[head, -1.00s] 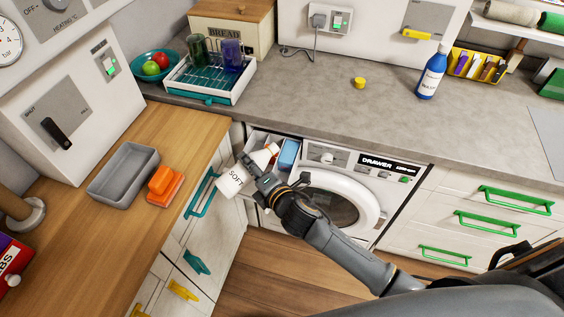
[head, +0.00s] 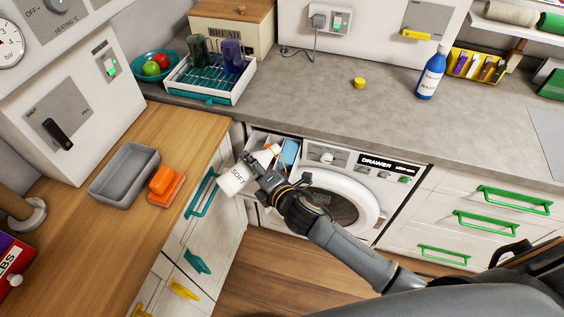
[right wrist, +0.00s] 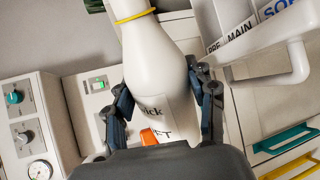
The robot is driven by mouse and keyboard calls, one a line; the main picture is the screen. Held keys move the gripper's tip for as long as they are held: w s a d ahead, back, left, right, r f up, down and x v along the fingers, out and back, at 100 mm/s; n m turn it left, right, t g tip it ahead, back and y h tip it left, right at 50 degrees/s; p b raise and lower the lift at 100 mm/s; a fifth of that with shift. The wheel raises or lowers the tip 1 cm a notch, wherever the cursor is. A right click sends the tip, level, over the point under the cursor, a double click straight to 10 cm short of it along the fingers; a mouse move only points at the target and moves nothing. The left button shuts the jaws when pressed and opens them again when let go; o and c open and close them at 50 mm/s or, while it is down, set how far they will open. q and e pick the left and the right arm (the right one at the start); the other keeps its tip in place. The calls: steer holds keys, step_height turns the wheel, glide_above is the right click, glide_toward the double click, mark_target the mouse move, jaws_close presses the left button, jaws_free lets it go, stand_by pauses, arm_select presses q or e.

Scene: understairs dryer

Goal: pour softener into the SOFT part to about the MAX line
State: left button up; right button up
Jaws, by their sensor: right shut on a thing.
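My right gripper (head: 262,178) is shut on a white softener bottle (head: 235,182) marked SOFT. The bottle is tilted, its neck up and to the right, at the open detergent drawer (head: 258,137) of the washer. The drawer has a blue part (head: 289,152) on its right side. In the right wrist view the bottle (right wrist: 165,60) stands between both fingers (right wrist: 160,105), with a yellow ring at its neck. The drawer front (right wrist: 265,35) there reads PRE, MAIN and a partly cut-off blue word. The liquid level and the MAX line cannot be made out. My left gripper is out of view.
The washer (head: 335,205) stands under the grey counter (head: 310,110). A yellow cap (head: 359,83) and a blue bottle (head: 431,73) are on the counter.

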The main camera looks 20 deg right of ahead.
steer(key=shift+m+p, duration=0.3)
steer(key=shift+m, duration=0.1)
stand_by(2.1)
steer(key=n+b, duration=0.1)
steer(key=a+n+b, duration=0.1)
steer(key=shift+s+n+h, duration=0.2)
steer(key=shift+n+h, duration=0.1)
steer(key=shift+d+r, duration=0.1)
steer(key=shift+r, duration=0.05)
steer(key=shift+n+t, duration=0.3)
